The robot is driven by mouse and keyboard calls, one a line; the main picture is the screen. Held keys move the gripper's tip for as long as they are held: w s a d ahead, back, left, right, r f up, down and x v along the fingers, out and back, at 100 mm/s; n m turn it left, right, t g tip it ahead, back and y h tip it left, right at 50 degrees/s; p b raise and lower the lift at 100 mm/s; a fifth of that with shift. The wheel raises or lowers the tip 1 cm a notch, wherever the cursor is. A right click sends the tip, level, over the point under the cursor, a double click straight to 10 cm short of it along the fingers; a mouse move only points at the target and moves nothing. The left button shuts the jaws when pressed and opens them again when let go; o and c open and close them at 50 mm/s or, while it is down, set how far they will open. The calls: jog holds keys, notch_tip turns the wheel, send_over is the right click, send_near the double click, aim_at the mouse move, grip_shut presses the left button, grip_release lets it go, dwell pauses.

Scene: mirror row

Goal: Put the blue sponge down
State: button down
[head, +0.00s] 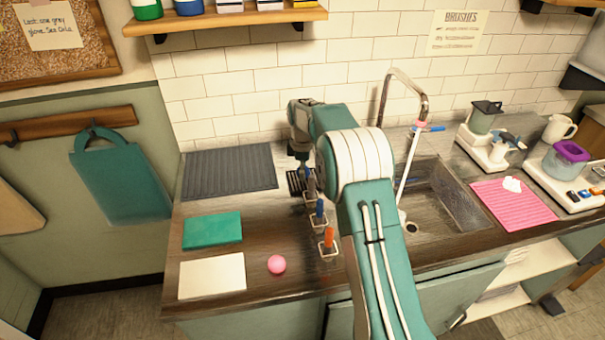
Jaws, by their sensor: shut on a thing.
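My gripper (306,183) is at the end of my teal and white arm, low over the middle of the counter, just right of the dark ribbed mat (229,174). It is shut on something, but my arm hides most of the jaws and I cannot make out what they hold. No blue sponge shows clearly. A small blue upright piece (319,209) and an orange one (328,238) stand in small holders just in front of the gripper. A flat teal pad (212,230) lies on the counter to the left.
A white sheet (212,276) and a pink ball (276,264) lie near the front edge. The sink (450,195) with its tall tap (422,100) is to the right, then a pink mat (514,204). Bare wood shows between the teal pad and the holders.

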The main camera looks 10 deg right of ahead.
jog(key=shift+f, duration=0.7)
jog(key=shift+c, duration=0.8)
grip_release()
jog(key=shift+f, duration=0.1)
